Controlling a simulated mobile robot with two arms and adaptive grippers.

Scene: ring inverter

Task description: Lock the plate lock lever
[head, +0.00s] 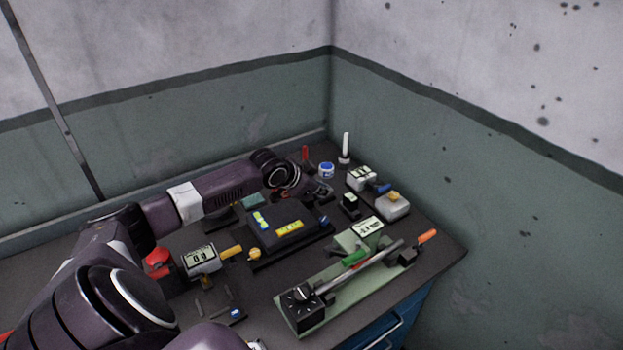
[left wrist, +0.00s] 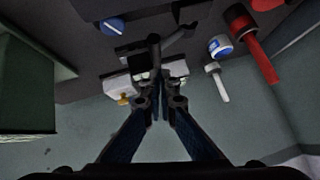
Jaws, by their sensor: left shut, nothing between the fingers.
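No label I can read marks the plate lock lever, so I cannot tell which part it is. A long grey lever with an orange tip (head: 426,237) lies along a pale green base plate (head: 290,318), beside a short green handle (head: 355,257). My left gripper (head: 320,192) is over the back of the table, beyond the black box (head: 272,240) and apart from the long lever. In the left wrist view my left gripper (left wrist: 160,92) is shut and empty, with a dark upright post (left wrist: 154,52) just beyond its fingertips. My right gripper is not in view.
A red lever (head: 305,153), a white-and-blue jar (head: 326,170) and a white stick (head: 345,147) stand at the back. A grey box with a yellow knob (head: 393,206) is at the right. A meter (head: 201,260) stands at the left. Walls close the back and right.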

